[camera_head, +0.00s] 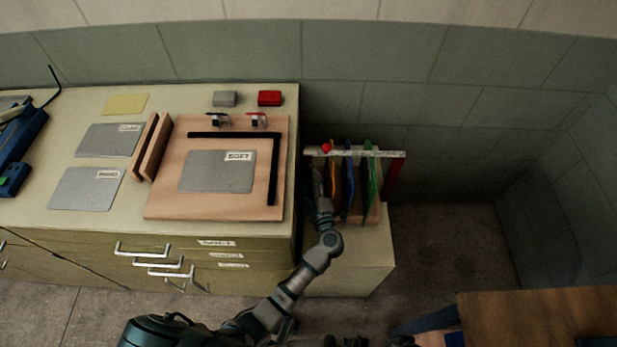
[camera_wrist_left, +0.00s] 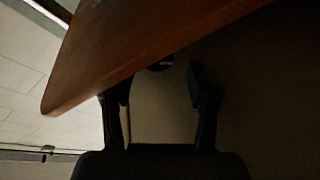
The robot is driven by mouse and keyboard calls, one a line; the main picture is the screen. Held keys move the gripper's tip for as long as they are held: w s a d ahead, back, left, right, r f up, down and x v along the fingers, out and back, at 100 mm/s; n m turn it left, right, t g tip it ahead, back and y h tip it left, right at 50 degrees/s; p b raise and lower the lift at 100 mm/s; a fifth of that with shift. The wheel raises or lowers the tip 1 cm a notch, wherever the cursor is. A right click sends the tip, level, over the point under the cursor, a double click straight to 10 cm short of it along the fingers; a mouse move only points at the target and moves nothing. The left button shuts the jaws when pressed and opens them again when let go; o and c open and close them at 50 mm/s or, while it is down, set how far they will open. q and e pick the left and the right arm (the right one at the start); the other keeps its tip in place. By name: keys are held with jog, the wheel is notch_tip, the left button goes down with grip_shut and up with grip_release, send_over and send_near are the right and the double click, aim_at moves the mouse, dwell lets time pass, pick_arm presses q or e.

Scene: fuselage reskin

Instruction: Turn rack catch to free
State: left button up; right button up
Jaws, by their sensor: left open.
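The rack (camera_head: 390,155) stands on a low cabinet at the right of the bench, with a pale top bar and upright orange, blue and green sheets. A red knob (camera_head: 326,147), which looks like the catch, sits at the left end of the bar. My left gripper (camera_head: 318,172) is at the rack's left side, just below the knob. In the left wrist view, its two dark fingers (camera_wrist_left: 158,82) are apart with nothing seen held. A brown wooden panel (camera_wrist_left: 140,40) crosses above them. Contact with the knob cannot be made out. My right gripper is not seen.
The bench (camera_head: 50,222) holds a wooden board (camera_head: 165,206) with a SOFT-labelled sheet, two wooden bars, grey sheets, and red and grey blocks. A wooden table (camera_head: 540,320) is at lower right. Floor (camera_head: 450,240) is clear right of the rack.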

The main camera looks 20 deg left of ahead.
pick_arm(q)
jog(key=shift+w+a, duration=0.3)
jog(key=shift+w, duration=0.65)
jog(key=shift+a, duration=0.1)
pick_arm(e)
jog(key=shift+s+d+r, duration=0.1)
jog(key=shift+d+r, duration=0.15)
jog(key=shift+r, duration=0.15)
pick_arm(q)
jog(key=shift+a, duration=0.1)
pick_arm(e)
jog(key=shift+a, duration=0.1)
pick_arm(q)
jog(key=shift+a, duration=0.1)
grip_shut()
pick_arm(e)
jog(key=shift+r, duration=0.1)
